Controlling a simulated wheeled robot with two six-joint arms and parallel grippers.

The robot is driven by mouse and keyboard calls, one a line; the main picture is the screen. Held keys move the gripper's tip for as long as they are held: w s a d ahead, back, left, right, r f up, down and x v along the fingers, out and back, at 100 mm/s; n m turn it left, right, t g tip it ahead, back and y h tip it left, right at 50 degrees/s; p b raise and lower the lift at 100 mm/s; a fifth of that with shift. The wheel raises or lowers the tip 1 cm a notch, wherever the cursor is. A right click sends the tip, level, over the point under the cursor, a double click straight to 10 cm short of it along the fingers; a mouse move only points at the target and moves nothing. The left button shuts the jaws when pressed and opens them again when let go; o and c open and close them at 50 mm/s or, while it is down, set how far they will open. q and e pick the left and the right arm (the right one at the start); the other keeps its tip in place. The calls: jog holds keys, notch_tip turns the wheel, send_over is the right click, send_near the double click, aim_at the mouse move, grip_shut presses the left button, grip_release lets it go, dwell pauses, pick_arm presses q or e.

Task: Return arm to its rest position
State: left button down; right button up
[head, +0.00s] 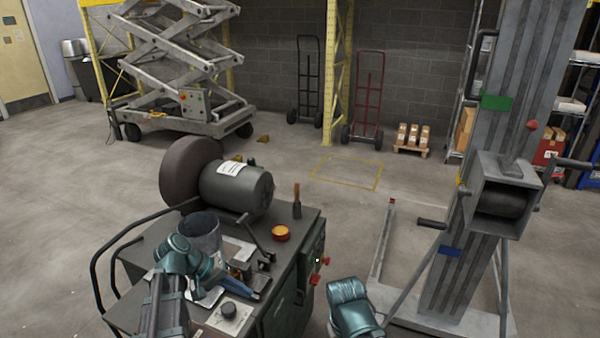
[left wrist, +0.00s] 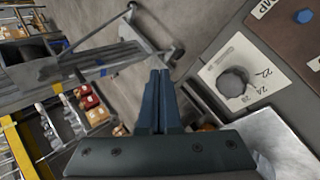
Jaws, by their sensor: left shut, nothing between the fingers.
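My left arm comes in from the lower left over the dark machine cabinet (head: 290,310). A teal link of my right arm shows at the bottom of the head view; the right gripper is out of view.
On the cabinet are a grey motor (head: 235,188) with a brown disc (head: 190,170), a grey cylinder (head: 201,235) partly behind my arm, and an amber button (head: 281,233). A tall grey lift mast (head: 480,170) stands at right. Open floor (head: 345,225) lies between.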

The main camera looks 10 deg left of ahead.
pick_arm(q)
jog(key=s+d+f+m+g+y+p, duration=0.2)
jog(key=s+d+m+y, duration=0.6)
jog(key=d, duration=0.8)
jog(key=shift+s+f+g+y+p, duration=0.35)
jog(key=shift+s+y, duration=0.35)
jog(key=shift+s, duration=1.2)
